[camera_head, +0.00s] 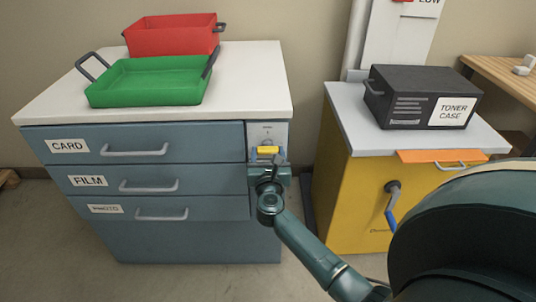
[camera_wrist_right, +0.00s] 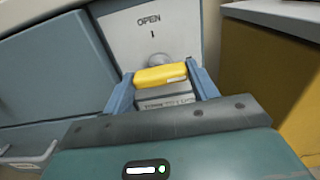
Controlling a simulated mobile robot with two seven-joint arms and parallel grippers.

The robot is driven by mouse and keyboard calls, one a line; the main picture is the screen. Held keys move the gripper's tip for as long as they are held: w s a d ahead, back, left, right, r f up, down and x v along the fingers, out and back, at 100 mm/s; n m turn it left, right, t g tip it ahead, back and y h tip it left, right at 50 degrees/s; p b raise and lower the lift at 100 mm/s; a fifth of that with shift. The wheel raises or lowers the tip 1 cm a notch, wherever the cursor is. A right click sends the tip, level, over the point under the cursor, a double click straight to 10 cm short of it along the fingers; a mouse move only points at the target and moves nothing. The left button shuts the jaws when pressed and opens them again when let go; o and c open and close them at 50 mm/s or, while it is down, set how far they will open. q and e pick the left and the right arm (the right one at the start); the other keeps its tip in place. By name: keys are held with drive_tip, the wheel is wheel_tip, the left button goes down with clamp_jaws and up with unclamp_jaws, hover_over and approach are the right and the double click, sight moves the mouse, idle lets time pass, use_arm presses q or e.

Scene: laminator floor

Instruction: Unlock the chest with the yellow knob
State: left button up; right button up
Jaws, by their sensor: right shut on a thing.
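The chest is a blue-grey drawer cabinet (camera_head: 180,235) with a white top, on the left in the head view. Its drawers carry labels, among them CARD and FILM. The yellow knob (camera_head: 268,150) is on a light panel (camera_head: 267,132) at the chest's upper right front. In the right wrist view the yellow knob (camera_wrist_right: 166,76) lies crosswise, slightly tilted, under the word OPEN and a short mark. My right gripper (camera_head: 268,165) is at the knob, its two fingers on either side of it, shut on it. My left gripper is not in view.
A green tray (camera_head: 150,98) and a red bin (camera_head: 172,38) stand on the chest. To the right is a yellow cabinet (camera_head: 340,190) with a blue-handled crank (camera_head: 391,205), an orange flap (camera_head: 440,156) and a black toner case (camera_head: 410,95) on top. Floor shows between the cabinets.

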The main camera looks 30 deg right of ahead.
drive_tip(key=shift+c, duration=0.8)
